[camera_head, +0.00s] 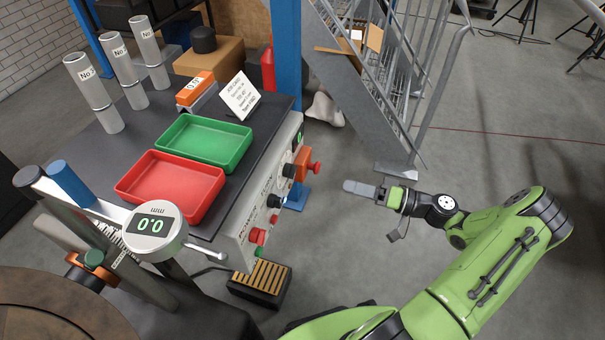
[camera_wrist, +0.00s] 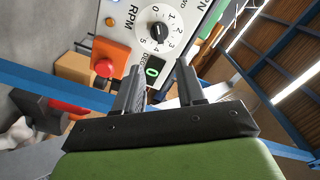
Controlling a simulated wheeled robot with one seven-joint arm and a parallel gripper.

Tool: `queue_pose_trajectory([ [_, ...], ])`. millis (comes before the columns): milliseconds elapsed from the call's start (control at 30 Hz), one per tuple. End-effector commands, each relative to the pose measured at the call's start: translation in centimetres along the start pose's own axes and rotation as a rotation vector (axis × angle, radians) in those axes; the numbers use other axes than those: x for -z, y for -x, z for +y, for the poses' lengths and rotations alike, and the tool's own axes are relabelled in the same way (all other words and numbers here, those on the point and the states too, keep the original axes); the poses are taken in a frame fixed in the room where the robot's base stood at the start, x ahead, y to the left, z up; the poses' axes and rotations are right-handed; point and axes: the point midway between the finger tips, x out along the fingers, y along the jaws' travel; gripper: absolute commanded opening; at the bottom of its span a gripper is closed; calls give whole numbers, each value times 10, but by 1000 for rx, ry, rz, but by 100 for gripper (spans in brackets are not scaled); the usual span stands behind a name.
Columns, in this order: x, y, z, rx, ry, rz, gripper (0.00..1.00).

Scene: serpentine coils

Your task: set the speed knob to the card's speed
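In the wrist view, the speed knob (camera_wrist: 158,31) is black and round, on a white dial with printed numbers beside the letters RPM. A small display (camera_wrist: 152,72) under it glows a green 0. My gripper (camera_wrist: 160,70) is open and empty, its two fingers pointing toward the panel, apart from the knob. In the head view, my gripper (camera_head: 349,187) is in free air to the right of the control box (camera_head: 240,245). Which knob on the box's side is the speed knob is hard to tell there. The white job card (camera_head: 240,95) leans on the box top; its writing is too small to read.
An orange block with a red button (camera_head: 315,168) juts from the panel near my gripper. A red tray (camera_head: 160,205) and a green tray (camera_head: 215,158) lie on the bench. A round gauge (camera_head: 155,228) reads 0'0.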

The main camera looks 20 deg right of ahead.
Motion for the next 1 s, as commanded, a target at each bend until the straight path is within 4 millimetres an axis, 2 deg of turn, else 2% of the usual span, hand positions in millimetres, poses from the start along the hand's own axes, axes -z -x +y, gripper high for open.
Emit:
queue_pose_trajectory([
  [33, -2, -14, 0, 4, -2, -6, 39],
  [300, -4, -83, 1, 2, -3, -9, 39],
  [500, -3, -123, 1, 1, -2, -7, 39],
  [633, -3, -135, 1, -1, -4, -7, 39],
  [867, -2, -137, 0, -2, -4, -5, 39],
  [900, -2, -137, 0, -2, -4, -5, 38],
  [1000, -2, -136, 0, -2, -4, -5, 22],
])
